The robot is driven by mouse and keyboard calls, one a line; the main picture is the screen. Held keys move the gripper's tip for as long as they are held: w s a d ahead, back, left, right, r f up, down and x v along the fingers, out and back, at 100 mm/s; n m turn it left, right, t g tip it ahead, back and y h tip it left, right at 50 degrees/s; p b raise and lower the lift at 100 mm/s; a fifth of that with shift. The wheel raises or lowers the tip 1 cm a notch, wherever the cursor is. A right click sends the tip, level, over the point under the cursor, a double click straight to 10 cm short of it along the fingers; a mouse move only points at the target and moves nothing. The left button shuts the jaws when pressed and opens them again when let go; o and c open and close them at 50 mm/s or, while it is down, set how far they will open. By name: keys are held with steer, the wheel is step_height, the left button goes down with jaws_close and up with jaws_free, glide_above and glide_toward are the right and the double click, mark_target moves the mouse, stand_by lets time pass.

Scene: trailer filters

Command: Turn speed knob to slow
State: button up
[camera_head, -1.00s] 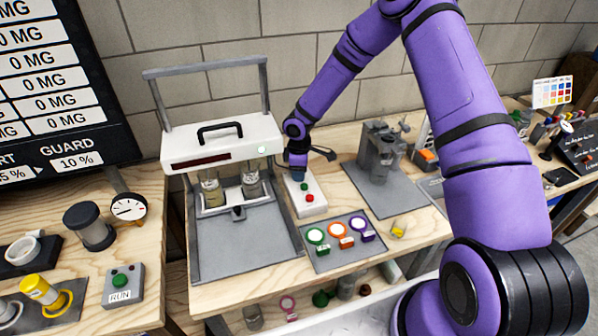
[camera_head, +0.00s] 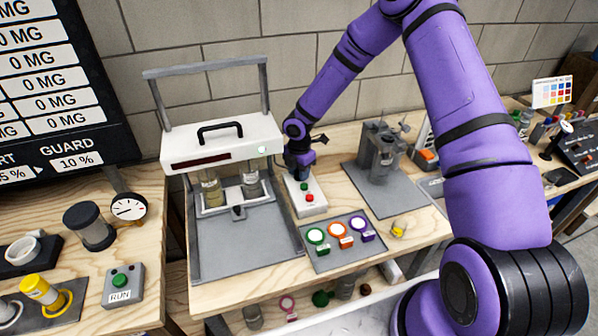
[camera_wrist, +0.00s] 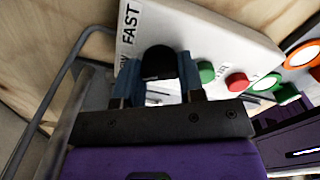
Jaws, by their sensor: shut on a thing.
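The white control box (camera_head: 312,207) stands on the bench in the head view, right of the test machine. It also fills the upper part of the wrist view (camera_wrist: 205,35). The black speed knob (camera_wrist: 158,62) is at its far end, and the head view hides it behind my gripper (camera_head: 299,172). In the wrist view my gripper (camera_wrist: 158,72) is shut on the knob, one blue-grey finger on each side. "FAST" is printed beside the knob; a second label ending in "OW" is partly covered. I cannot read the knob's pointer.
A green button (camera_head: 304,186) and a red button (camera_head: 310,198) sit close in front of my gripper. The test machine (camera_head: 222,145), with two jars, stands to the left. A grey fixture (camera_head: 380,155) stands to the right. A tray of coloured rings (camera_head: 345,258) lies in front.

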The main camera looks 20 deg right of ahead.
steer(key=shift+n, duration=1.1)
steer(key=o, duration=0.7)
steer(key=shift+c, duration=0.2)
steer(key=shift+r, duration=0.15)
step_height(320, 180, up, 11)
steer(key=shift+f, duration=0.2)
